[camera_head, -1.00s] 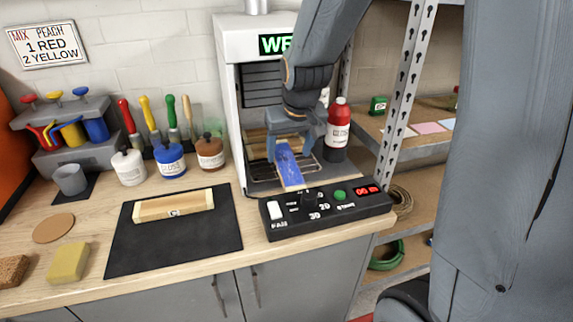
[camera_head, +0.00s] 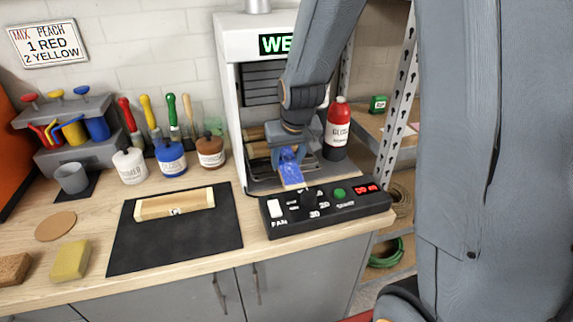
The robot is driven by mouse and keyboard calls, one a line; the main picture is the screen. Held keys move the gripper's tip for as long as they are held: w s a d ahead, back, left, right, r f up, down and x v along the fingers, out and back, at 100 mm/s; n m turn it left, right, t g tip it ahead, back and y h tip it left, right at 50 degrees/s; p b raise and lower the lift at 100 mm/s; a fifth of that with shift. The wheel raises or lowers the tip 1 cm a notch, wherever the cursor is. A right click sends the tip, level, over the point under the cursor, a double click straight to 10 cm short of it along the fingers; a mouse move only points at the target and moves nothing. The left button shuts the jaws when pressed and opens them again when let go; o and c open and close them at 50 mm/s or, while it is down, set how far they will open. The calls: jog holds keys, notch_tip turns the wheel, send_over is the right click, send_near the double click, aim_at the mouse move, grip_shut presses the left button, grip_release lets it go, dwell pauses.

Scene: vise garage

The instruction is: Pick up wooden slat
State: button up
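Another pale wooden piece (camera_head: 174,205) lies on the black mat (camera_head: 170,245), apart from my gripper. More bare wood (camera_head: 257,150) shows inside the booth, partly behind my gripper.
The control panel (camera_head: 325,213) stands in front of the booth (camera_head: 232,100). A red-capped bottle (camera_head: 338,130) stands close to the right of my gripper. Paint jars (camera_head: 171,160) stand left of the booth. The front of the black mat is clear.

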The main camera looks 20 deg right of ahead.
jog(key=c, duration=0.5)
jog(key=shift+r, duration=0.1)
